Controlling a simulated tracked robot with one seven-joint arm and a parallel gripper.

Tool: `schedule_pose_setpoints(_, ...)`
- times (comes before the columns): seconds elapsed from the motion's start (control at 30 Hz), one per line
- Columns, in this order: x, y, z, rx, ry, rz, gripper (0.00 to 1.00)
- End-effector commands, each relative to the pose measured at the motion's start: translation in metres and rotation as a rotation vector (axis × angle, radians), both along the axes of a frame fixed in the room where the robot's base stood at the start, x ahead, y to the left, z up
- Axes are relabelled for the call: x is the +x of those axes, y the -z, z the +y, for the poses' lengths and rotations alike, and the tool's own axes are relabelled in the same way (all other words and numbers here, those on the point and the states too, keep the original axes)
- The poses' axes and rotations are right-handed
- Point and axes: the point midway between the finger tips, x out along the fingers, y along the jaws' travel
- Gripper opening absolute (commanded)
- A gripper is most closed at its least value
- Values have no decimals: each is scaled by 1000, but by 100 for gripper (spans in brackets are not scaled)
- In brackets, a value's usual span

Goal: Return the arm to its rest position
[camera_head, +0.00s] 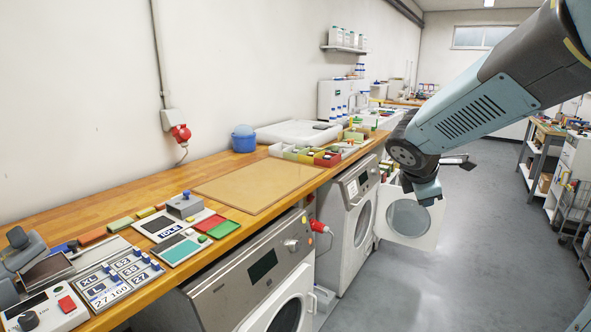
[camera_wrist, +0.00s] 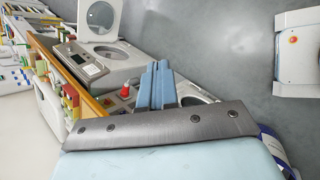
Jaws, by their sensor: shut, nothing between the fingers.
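My arm reaches in from the upper right of the head view, over the aisle in front of the bench. Its end hangs near the open washer door, and the fingers cannot be made out clearly there. In the wrist view, my gripper (camera_wrist: 157,72) shows as two blue-grey fingers close together, with nothing held between them. The fingers stand out past a dark curved plate. Beyond them lie the machine fronts and the grey floor, apart from the fingers as far as I can tell.
A wooden bench (camera_head: 146,192) runs along the wall, bearing a tan mat (camera_head: 257,184), a divided tray (camera_head: 305,155) and control boxes. Washing machines stand below; one round door (camera_head: 408,216) hangs open near my arm. The aisle floor (camera_head: 470,265) is clear. Shelving (camera_head: 541,160) stands at right.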

Motion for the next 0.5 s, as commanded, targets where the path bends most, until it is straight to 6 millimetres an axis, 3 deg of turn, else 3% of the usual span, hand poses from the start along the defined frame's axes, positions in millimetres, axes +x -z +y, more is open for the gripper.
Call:
schedule_pose_setpoints(0.27,-80,-23,9,405,479,-192,0)
schedule_pose_setpoints(0.5,-141,-33,33,759,867,-303,0)
